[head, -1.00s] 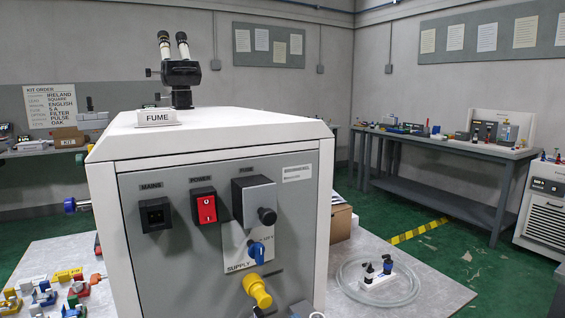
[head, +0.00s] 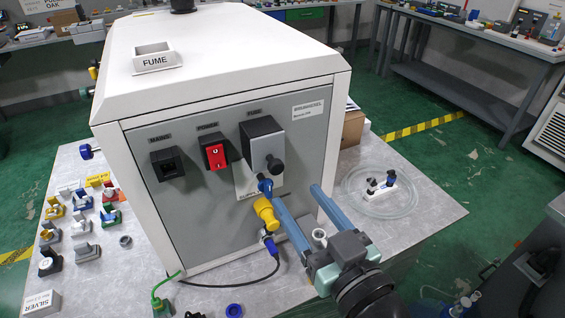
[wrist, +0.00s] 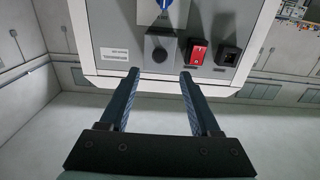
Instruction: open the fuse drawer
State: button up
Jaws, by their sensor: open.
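The fuse drawer is a grey block (head: 259,136) with a round black knob (head: 275,165), on the right of the white machine's grey front panel. The block also shows in the wrist view (wrist: 160,37), upside down, with its knob (wrist: 159,55). The block stands out from the panel by about the same amount as before. My gripper (head: 293,187) is in front of the panel, its two blue fingers spread and empty. In the wrist view the fingertips (wrist: 159,72) lie either side of the knob's line, apparently short of it.
Beside the drawer are a red power switch (head: 215,156) and a black mains socket (head: 168,164). A blue supply valve (head: 265,186) and a yellow plug (head: 266,212) sit below it, close to my left finger. Coloured parts crowd the table's left.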

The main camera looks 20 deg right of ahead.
aim_at(278, 168)
jog(key=w+p, duration=0.2)
jog(key=w, duration=0.5)
jog(key=shift+w+a, duration=0.1)
jog(key=shift+w, duration=0.05)
grip_shut()
dwell(1.2)
